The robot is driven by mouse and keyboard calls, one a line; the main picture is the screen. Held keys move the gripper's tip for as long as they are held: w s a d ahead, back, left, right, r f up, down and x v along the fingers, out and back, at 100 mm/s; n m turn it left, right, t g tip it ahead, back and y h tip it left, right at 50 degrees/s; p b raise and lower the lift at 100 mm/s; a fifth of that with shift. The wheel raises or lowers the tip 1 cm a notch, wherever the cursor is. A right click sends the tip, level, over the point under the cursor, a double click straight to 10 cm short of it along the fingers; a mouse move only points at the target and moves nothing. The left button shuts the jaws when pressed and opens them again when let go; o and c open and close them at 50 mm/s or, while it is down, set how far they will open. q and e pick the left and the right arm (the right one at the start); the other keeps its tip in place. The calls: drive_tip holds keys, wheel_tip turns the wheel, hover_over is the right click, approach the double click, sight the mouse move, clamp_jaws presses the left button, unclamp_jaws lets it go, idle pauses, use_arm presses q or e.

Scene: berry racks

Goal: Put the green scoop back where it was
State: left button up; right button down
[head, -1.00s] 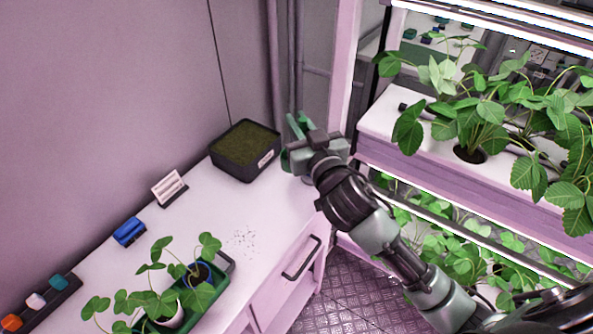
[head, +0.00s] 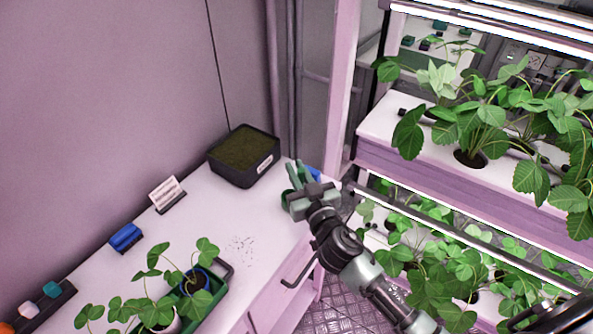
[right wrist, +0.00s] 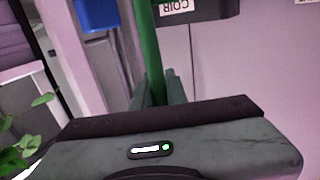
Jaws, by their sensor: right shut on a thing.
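My right gripper (head: 300,184) is shut on the green scoop (head: 292,171), at the right end of the white bench, just right of the coir tub. In the right wrist view the scoop's long green part (right wrist: 150,45) rises from between the fingers (right wrist: 158,92). Much of the scoop is hidden by the gripper in the head view. A blue thing (head: 315,174) shows just behind the gripper near the bench's right edge, and it also shows in the right wrist view (right wrist: 97,14). My left gripper is not in view.
The black coir tub (head: 262,168) stands at the back of the bench (head: 215,215). A card stand (head: 167,194), a blue item (head: 126,238) and a green tray (head: 210,297) with plants are on the left. Plant racks (head: 375,137) stand on the right. Dark specks lie mid-bench.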

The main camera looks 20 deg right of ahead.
drive_tip(key=shift+f, duration=0.15)
drive_tip(key=c, duration=1.4)
unclamp_jaws()
drive_tip(key=shift+c, duration=0.2)
drive_tip(key=shift+r, duration=0.3)
drive_tip(key=s+b, duration=0.3)
drive_tip(key=s, duration=0.9)
drive_tip(key=shift+d, duration=0.35)
drive_tip(key=shift+f, duration=0.1)
